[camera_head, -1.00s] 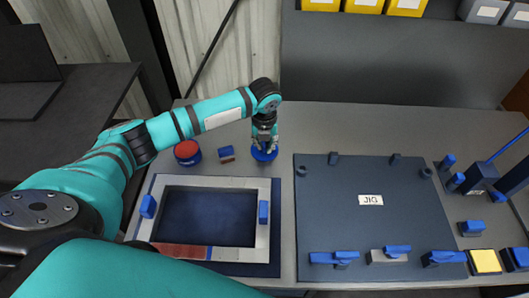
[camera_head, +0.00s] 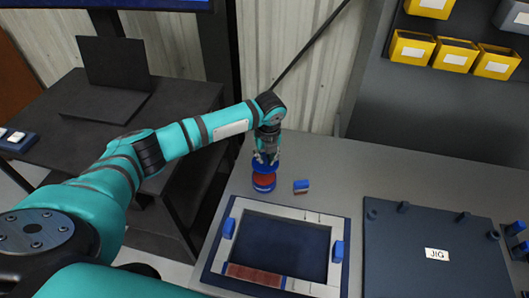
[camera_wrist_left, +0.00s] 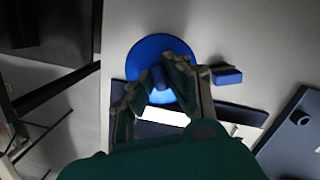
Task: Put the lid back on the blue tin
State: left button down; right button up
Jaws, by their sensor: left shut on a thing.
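The blue tin (camera_head: 264,187) stands on the bench, with a red surface showing at its top. My left gripper (camera_head: 265,157) is directly above the tin, pointing down. It is shut on the knob of the blue lid (camera_head: 258,167). The lid is a round blue disc in the left wrist view (camera_wrist_left: 150,50), held between the fingertips, and it hides the tin there. In the head view the red top still shows below the lid; I cannot tell whether they touch. My right gripper is not in view.
A small blue-and-grey block (camera_head: 301,186) lies just right of the tin. A pale frame with blue clamps (camera_head: 296,213) lies in front. The dark JIG board (camera_head: 410,225) is to the right. The bench's left edge is close to the tin.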

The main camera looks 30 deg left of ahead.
pick_arm(q)
jog(key=shift+s+a, duration=0.1)
jog(key=shift+a, duration=0.15)
jog(key=shift+d+f+b, duration=0.1)
jog(key=shift+f+b, duration=0.45)
jog(key=shift+b, duration=0.1)
jog(key=shift+f+b, duration=0.3)
notch_tip(320, 180, down, 3)
jog(key=b, duration=0.3)
jog(key=shift+f, duration=0.5)
jog(key=shift+f+b, duration=0.3)
jog(key=shift+b, duration=0.05)
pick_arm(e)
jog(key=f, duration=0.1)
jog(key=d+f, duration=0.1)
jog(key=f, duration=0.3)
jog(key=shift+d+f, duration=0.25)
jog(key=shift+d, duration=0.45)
